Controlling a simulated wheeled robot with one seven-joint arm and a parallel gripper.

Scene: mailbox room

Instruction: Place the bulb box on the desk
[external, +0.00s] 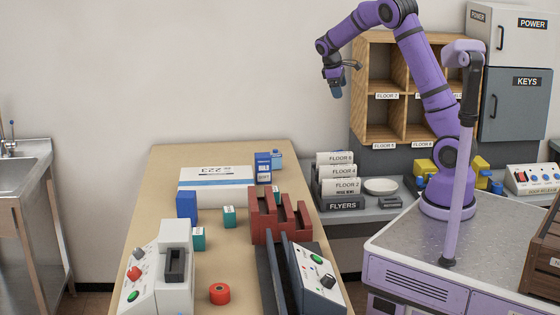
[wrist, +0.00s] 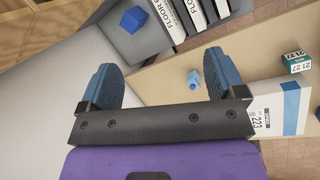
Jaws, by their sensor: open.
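I cannot tell which box is the bulb box, as the small labels are unreadable. The desk (external: 165,165) is a long tan table; its top also shows in the wrist view (wrist: 165,92). On it stand a dark blue box (external: 263,167), another blue box (external: 187,207) and small teal boxes (external: 229,217), (external: 198,239). A teal box also shows at the right of the wrist view (wrist: 297,63). My gripper (external: 337,90) is open and empty, raised in front of the wooden pigeonholes; its blue fingers (wrist: 160,82) are spread apart in the wrist view.
A white parcel (external: 217,187), a dark red stepped rack (external: 280,218), a red tape roll (external: 219,294) and control boxes (external: 155,275) crowd the desk. A folder rack marked FLYERS (external: 343,205) and a white bowl (external: 381,186) sit on the grey counter. Pigeonholes (external: 384,65) stand behind.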

